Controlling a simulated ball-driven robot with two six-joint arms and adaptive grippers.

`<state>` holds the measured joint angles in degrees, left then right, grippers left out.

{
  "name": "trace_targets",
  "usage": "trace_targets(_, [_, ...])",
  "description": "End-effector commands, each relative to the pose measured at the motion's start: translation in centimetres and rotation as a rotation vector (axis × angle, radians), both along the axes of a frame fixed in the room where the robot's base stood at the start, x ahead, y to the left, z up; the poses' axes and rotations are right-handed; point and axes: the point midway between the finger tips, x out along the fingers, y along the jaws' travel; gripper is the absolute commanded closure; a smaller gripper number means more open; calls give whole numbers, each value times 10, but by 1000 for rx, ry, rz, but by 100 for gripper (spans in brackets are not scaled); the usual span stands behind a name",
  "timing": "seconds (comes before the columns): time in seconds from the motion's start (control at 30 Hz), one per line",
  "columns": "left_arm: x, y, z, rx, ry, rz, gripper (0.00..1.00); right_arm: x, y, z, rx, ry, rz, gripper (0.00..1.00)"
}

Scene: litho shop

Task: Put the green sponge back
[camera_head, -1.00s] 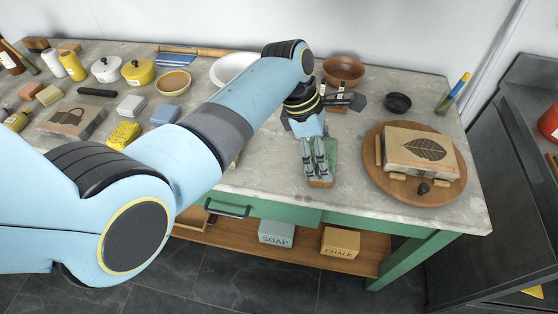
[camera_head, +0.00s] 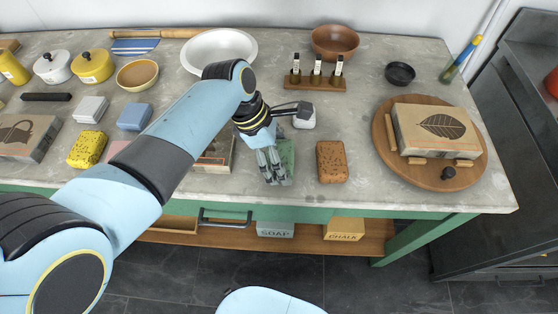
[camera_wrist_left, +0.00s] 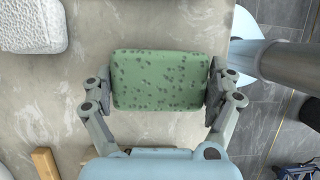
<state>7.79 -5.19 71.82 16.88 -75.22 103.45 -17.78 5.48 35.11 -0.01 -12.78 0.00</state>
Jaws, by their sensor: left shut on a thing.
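The green sponge (camera_wrist_left: 160,80) is a speckled block held between the two fingers of my left gripper (camera_wrist_left: 160,88), in the left wrist view. In the head view the left gripper (camera_head: 274,168) is over the front part of the table, and the green sponge (camera_head: 287,152) shows only partly behind the fingers. A brown speckled sponge (camera_head: 331,162) lies just right of the gripper. A yellow sponge (camera_head: 87,149), a blue one (camera_head: 135,117) and a pale grey one (camera_head: 90,109) lie to the left. My right gripper is not in view.
A wooden rack with small bottles (camera_head: 315,83) stands behind, with a white block (camera_head: 304,117) in front. A round board (camera_head: 381,128) bears a leaf-printed stone at right. A printed stone (camera_head: 214,152) lies left of the gripper. The table's front edge is close.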

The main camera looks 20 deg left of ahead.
Motion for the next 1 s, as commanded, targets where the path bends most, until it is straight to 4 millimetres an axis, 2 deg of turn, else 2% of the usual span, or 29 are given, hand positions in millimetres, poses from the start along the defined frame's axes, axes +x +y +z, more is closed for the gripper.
trace_targets(0.03, [0,0,-5,-1,0,0,41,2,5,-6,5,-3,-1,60])
trace_targets(0.2, [0,-1,-1,-1,0,1,41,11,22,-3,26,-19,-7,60])
trace_targets(0.37, [0,0,-3,-1,0,1,41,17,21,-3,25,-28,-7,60])
trace_targets(0.4, [0,0,-4,-1,-1,1,8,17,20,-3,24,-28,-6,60])
trace_targets(0.47, [0,0,-3,-1,-1,1,0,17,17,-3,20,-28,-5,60])
trace_targets(0.77, [0,0,-2,-1,-1,0,0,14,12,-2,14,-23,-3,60])
trace_targets(0.87, [0,3,7,0,-2,1,0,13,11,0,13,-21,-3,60])
trace_targets(1.0, [-2,12,32,0,-4,2,0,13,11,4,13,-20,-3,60])
